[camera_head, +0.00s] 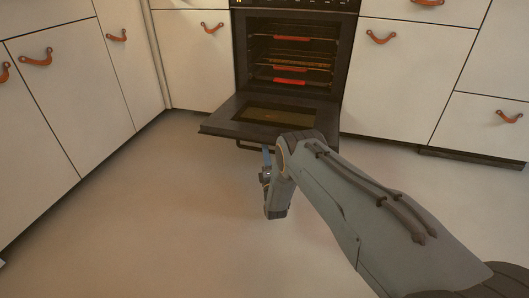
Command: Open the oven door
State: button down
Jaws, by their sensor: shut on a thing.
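The oven (292,50) stands at the top middle of the head view, its inside showing with several racks and red strips. Its dark door (225,124) is lowered, lying out toward me at about level. The door's handle (250,148) shows under the front edge, partly hidden behind my arm. My gripper (267,153) is at this handle, below the door's front edge, and is shut on it. The arm hides the right part of the handle and the door's front right corner.
White cabinets with orange leather pulls (37,57) line the left wall and both sides of the oven. A dark control panel (300,4) is above the oven opening. The pale floor (150,220) in front is clear.

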jog(key=shift+w+d, duration=0.1)
jog(key=shift+d, duration=0.2)
jog(key=c, duration=1.7)
grip_release()
jog(key=shift+c, duration=0.2)
jog(key=shift+a+r, duration=0.1)
jog(key=shift+a, duration=0.4)
jog(key=p+v, duration=0.2)
jog(key=v, duration=0.6)
jog(key=shift+p, duration=0.4)
